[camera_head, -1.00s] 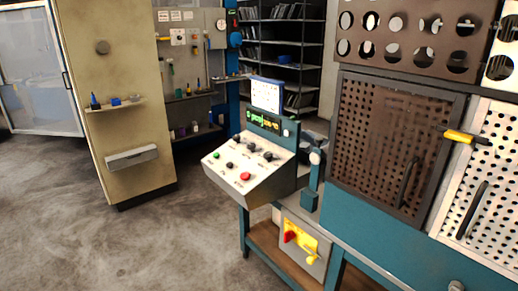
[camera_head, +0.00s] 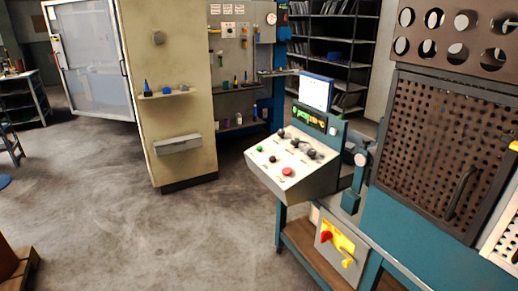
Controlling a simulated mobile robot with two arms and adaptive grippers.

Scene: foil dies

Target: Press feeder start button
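A sloped white control panel (camera_head: 284,180) stands right of the middle in the head view, on a teal bench. On its face are a green button (camera_head: 259,149) at the upper left, a red button (camera_head: 288,171) near the front edge, and several black knobs (camera_head: 310,153). A green lit display (camera_head: 308,115) sits above the panel. The button labels are too small to read, so I cannot tell which one is the feeder start. Neither of my grippers is in view.
A perforated dark guard door (camera_head: 436,150) with a handle stands right of the panel. A yellow and red switch box (camera_head: 340,243) is below. A beige pillar with a shelf (camera_head: 172,94) stands left. Grey floor (camera_head: 110,200) is open at left and front. A brown object (camera_head: 12,262) is at bottom left.

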